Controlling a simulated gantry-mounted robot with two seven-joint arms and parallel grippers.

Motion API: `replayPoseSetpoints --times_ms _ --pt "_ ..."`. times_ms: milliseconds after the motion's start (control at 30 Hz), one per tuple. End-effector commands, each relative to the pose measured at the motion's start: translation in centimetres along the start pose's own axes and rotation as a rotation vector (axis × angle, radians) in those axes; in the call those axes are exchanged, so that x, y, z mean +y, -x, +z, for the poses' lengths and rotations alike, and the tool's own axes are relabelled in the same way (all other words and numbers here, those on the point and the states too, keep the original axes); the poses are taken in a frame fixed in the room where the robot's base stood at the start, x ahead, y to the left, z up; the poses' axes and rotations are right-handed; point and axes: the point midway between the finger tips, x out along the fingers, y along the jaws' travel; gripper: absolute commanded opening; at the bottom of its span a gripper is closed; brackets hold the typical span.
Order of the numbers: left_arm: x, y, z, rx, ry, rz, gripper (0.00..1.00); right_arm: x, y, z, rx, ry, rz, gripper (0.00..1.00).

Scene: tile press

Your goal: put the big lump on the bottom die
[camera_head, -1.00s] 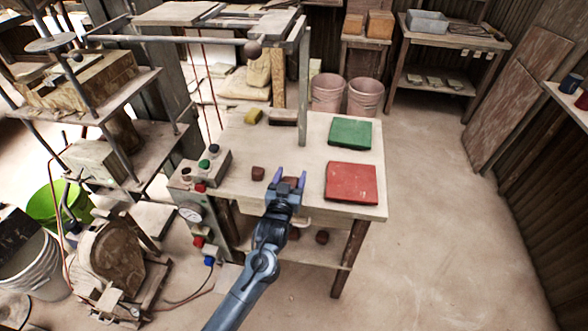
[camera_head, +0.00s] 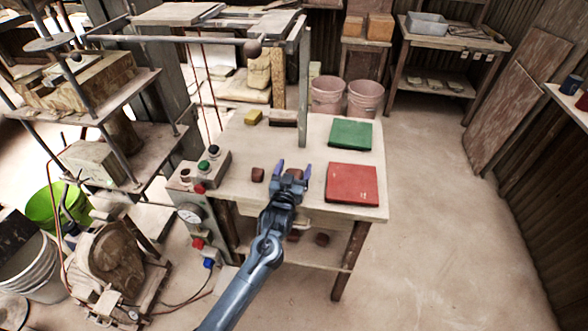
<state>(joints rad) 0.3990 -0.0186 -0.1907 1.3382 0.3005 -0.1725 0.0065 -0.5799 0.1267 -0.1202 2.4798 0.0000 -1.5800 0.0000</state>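A brown lump (camera_head: 295,174) is on the wooden table, between the two raised fingers of my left gripper (camera_head: 294,169). The fingers are spread apart, one on each side of it; I cannot tell whether they touch it. A second brown lump (camera_head: 258,175) sits on the table just to the left, clear of the gripper. Which lump is bigger is hard to tell, as the first is partly hidden. The press stands at the left, with a tan block (camera_head: 82,82) on its upper plate and a paler block (camera_head: 95,161) lower down. I cannot tell which is the bottom die. My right gripper is out of view.
On the table (camera_head: 235,132) lie a red board (camera_head: 352,184), a green board (camera_head: 351,134) and a yellow block (camera_head: 253,117). A button box (camera_head: 207,168) stands at its left edge, beside the press. A post rises from the table's back. The floor at the right is clear.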

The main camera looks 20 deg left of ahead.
Motion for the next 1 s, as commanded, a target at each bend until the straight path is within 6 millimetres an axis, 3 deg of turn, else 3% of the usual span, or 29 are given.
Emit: replayPoseSetpoints --times_ms 533,1000 --pt "0.0 0.2 0.2 -0.001 0.0 0.001 0.89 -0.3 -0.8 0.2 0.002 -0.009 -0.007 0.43" --pt "0.2 8.2 -0.2 -0.001 0.0 0.001 0.89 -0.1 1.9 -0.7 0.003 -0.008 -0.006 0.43"
